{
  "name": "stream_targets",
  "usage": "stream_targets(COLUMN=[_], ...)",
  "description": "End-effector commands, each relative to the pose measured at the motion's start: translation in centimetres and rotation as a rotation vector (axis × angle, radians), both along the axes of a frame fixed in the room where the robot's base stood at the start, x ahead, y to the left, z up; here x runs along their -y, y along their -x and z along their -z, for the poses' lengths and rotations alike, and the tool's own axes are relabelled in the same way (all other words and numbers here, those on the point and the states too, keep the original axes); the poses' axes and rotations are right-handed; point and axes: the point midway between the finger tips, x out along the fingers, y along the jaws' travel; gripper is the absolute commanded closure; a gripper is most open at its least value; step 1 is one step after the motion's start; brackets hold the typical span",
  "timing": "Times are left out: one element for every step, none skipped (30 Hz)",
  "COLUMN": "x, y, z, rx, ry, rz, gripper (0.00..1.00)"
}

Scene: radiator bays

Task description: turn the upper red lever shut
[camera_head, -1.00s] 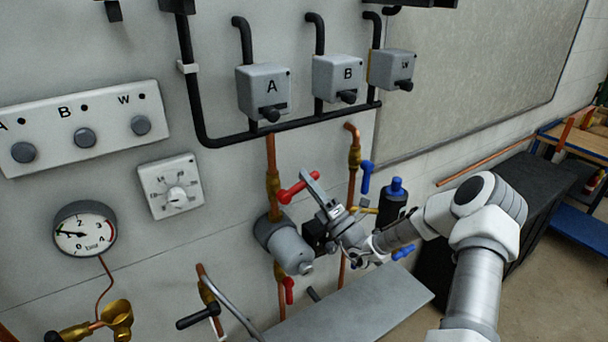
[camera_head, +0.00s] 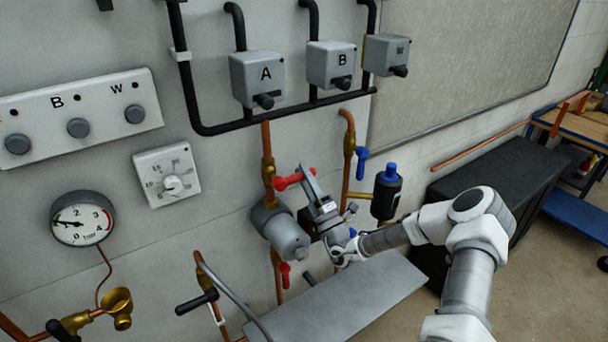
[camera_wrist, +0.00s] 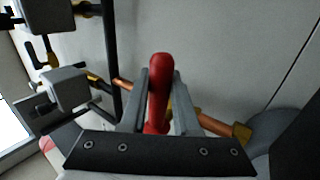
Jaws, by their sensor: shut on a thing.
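The upper red lever (camera_head: 288,182) sits on a vertical copper pipe with a brass valve body, above a grey cylindrical unit. In the head view it points to the right across the pipe, tilted slightly up. My gripper (camera_head: 308,173) is at its outer end, and its fingers partly hide the lever. In the wrist view the lever (camera_wrist: 159,85) stands between the two fingers of my gripper (camera_wrist: 160,78), which are shut on it. The lever's valve joint is mostly hidden in the wrist view.
A lower red lever (camera_head: 285,274) is below the grey cylindrical unit (camera_head: 281,234). A blue lever (camera_head: 361,162) and a black bottle-shaped part with a blue cap (camera_head: 386,191) are close to the right. A grey shelf (camera_head: 345,302) lies below my arm.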

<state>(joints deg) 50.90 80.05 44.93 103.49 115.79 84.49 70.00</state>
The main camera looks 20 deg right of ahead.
Motion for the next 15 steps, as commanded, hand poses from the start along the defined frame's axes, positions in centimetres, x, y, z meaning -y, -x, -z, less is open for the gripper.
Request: stream_targets(x=[0.01,0.01,0.01,0.01,0.0,0.0,-0.01,-0.01,-0.01,-0.01,-0.01,-0.01,-0.01,-0.01,-0.02], y=[0.03,0.04,0.04,0.05,0.04,0.04,0.05,0.04,0.04,0.04,0.03,0.03,0.03,0.03,0.02], z=[0.22,0.22,0.23,0.24,0.24,0.24,0.24,0.23,0.2,0.19,0.17,0.16,0.15,0.15,0.13], rx=[-0.005,-0.005,-0.005,-0.005,-0.005,-0.005,-0.005,-0.005,-0.005,-0.004,-0.004,-0.003,-0.003,-0.003,-0.002], ry=[-0.002,-0.002,-0.002,-0.002,-0.002,-0.002,-0.002,-0.002,-0.002,-0.001,-0.001,-0.001,-0.001,0.0,0.0], rz=[0.0,0.0,0.0,0.0,0.0,-0.001,-0.001,-0.001,-0.001,0.0,0.0,-0.001,-0.001,-0.001,-0.001], gripper=[1.0,1.0,1.0,1.0,0.69,0.61,0.56,0.51,0.44,0.41,0.41,0.41,0.41,0.41,0.41])
